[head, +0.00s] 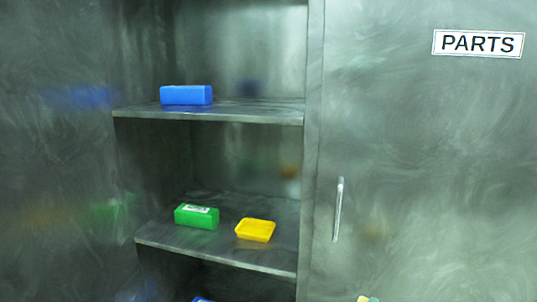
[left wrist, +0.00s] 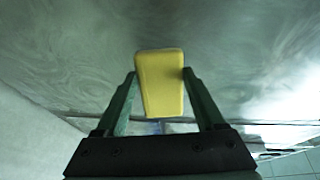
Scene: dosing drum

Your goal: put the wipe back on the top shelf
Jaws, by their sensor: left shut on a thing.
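My left gripper (left wrist: 160,85) is shut on the yellow wipe (left wrist: 160,82), a pale yellow block held between its two fingers in the left wrist view. In the head view a small yellowish tip (head: 368,299) shows at the bottom edge, in front of the closed door; I cannot tell for sure that it is the wipe. The highest shelf in view (head: 255,113) is in the open left part of the cabinet. A blue box (head: 187,95) stands on its left half, and its right half is bare. My right gripper is not in view.
A lower shelf (head: 215,256) holds a green box (head: 197,216) and a yellow tray (head: 256,230). Part of a blue thing (head: 202,299) shows below. The closed door (head: 425,160) with a handle (head: 338,209) and a PARTS label (head: 478,43) covers the right side.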

